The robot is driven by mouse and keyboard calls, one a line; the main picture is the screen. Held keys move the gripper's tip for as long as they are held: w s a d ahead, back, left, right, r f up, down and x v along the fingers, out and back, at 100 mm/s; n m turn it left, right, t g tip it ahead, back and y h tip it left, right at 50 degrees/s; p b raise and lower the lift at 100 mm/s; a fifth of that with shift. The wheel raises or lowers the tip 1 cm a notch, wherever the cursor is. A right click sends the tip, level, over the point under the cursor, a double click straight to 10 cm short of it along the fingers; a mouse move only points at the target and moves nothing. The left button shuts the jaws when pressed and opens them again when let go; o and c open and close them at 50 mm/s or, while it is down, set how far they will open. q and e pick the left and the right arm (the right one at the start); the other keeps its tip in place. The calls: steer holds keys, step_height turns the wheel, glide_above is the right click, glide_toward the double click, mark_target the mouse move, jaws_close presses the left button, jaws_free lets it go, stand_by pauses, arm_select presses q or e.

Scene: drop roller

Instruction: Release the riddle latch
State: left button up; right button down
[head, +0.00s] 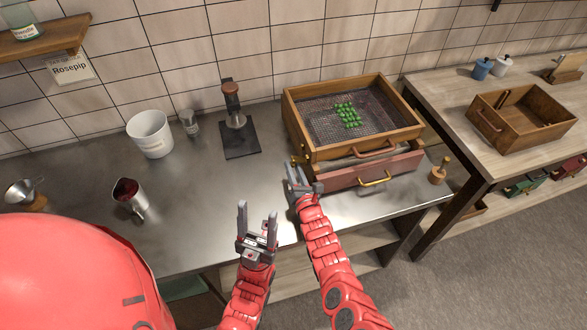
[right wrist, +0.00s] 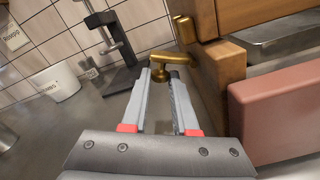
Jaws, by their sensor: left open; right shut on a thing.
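The riddle (head: 295,112) is a wooden box with a mesh floor and several green pieces on it, on top of a reddish drawer unit (head: 345,179). Its brass latch (head: 298,160) is at the front left corner; in the right wrist view the latch (right wrist: 172,57) shows a lever lying sideways above a small round knob. My right gripper (head: 299,177) is at this corner; in the right wrist view its fingers (right wrist: 167,78) are shut on the latch around the knob, partly hiding it. My left gripper (head: 257,212) is open and empty, over the counter's front, left of the right arm.
A black press stand (head: 240,140), a white bucket (head: 151,134), a glass jar (head: 189,123) and a metal jug (head: 131,198) stand left on the counter (head: 200,195). A wooden tamper (head: 439,171) is right of the drawer. A side table (head: 450,90) holds a wooden box (head: 520,120).

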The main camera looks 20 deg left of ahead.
steer(key=n+b, duration=0.1)
steer(key=b, duration=0.1)
steer(key=f+n+b, duration=0.1)
steer(key=n+b, duration=0.1)
steer(key=shift+w+d+f, duration=0.2)
steer(key=shift+d+f, duration=0.1)
steer(key=shift+d+n+b, duration=0.15)
steer(key=shift+n+b, duration=0.45)
steer(key=shift+n, duration=0.4)
steer(key=c, duration=0.7)
jaws_free()
steer(key=shift+w, duration=0.1)
